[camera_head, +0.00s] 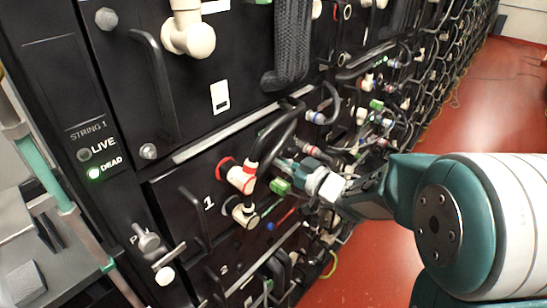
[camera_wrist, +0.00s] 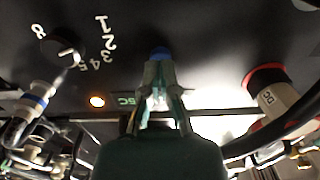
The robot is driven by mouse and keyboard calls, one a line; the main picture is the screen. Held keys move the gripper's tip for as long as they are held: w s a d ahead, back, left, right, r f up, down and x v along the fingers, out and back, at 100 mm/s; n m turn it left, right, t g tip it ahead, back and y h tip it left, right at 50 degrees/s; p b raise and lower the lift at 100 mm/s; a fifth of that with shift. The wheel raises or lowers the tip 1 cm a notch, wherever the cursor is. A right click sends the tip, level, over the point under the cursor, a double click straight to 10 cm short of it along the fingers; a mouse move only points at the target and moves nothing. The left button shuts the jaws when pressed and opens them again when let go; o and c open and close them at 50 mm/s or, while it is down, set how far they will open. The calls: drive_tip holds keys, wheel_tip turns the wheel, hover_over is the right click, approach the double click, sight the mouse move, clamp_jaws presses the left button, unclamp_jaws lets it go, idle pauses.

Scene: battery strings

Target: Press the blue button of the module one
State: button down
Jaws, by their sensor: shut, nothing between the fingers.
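Module one is the black panel marked "1" (camera_head: 208,203) in the head view, below a larger black panel. In the wrist view a blue button (camera_wrist: 160,51) stands on a black panel, straight ahead of my fingertips. My gripper (camera_wrist: 159,68) is shut and empty, its tips overlapping the button's lower edge; I cannot tell whether they touch it. In the head view my arm reaches in from the right, and its end is partly lost among connectors and cables. A small blue spot (camera_head: 271,226) shows lower on module one; I cannot tell if it is the same button.
A red and white connector (camera_wrist: 270,95) stands right of my gripper. A numbered dial (camera_wrist: 62,48) and a lit orange lamp (camera_wrist: 97,101) are to the left. Thick black cables (camera_head: 275,135) crowd module one. The red floor (camera_head: 485,105) is open at the right.

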drive_tip(key=shift+w+a, duration=0.4)
drive_tip(key=shift+a, duration=0.15)
drive_tip(key=shift+d, duration=0.1)
drive_tip(key=v, duration=0.8)
idle(0.7)
